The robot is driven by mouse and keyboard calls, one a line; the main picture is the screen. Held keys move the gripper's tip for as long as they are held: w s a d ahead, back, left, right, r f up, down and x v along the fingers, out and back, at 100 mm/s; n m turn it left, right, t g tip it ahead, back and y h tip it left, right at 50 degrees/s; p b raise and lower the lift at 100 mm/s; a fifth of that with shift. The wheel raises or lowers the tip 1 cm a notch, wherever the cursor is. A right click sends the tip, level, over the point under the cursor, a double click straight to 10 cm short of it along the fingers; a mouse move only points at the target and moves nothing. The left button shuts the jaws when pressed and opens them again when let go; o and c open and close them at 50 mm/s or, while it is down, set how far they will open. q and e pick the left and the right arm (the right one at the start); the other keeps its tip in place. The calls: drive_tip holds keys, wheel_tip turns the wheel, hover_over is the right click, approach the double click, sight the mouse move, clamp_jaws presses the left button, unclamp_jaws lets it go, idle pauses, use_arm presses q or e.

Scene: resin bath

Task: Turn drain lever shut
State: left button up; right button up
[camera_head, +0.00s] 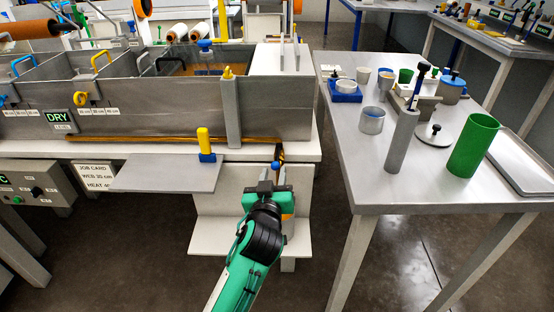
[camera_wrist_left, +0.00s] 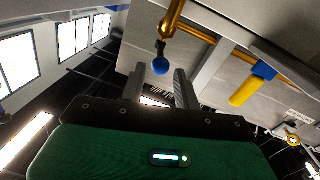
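A brass pipe (camera_head: 180,140) runs along the front foot of the grey bath (camera_head: 150,122). At its right end a short dark lever with a blue ball knob (camera_head: 276,165) hangs down; the ball also shows in the left wrist view (camera_wrist_left: 160,66). A yellow handle with a blue collar (camera_head: 204,141) stands upright farther left; it shows in the wrist view too (camera_wrist_left: 250,84). No label shows which is the drain lever. My left gripper (camera_head: 274,175) is open and empty, its fingertips close by the blue ball. Contact cannot be told. My right gripper is out of view.
A grey shelf plate (camera_head: 165,176) juts out left of my left gripper, and a white ledge (camera_head: 225,232) lies below. A table (camera_head: 400,180) with a green cup (camera_head: 473,146), a grey cylinder (camera_head: 401,142) and several jars stands to the right. Open floor lies between.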

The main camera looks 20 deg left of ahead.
sight(276, 158)
use_arm(q)
drive_tip(key=w, duration=0.3)
drive_tip(key=w+a, duration=0.1)
drive_tip(key=w, duration=0.2)
drive_tip(key=shift+w+a, duration=0.15)
drive_tip(key=shift+w, duration=0.15)
drive_tip(key=shift+c, duration=0.4)
clamp_jaws()
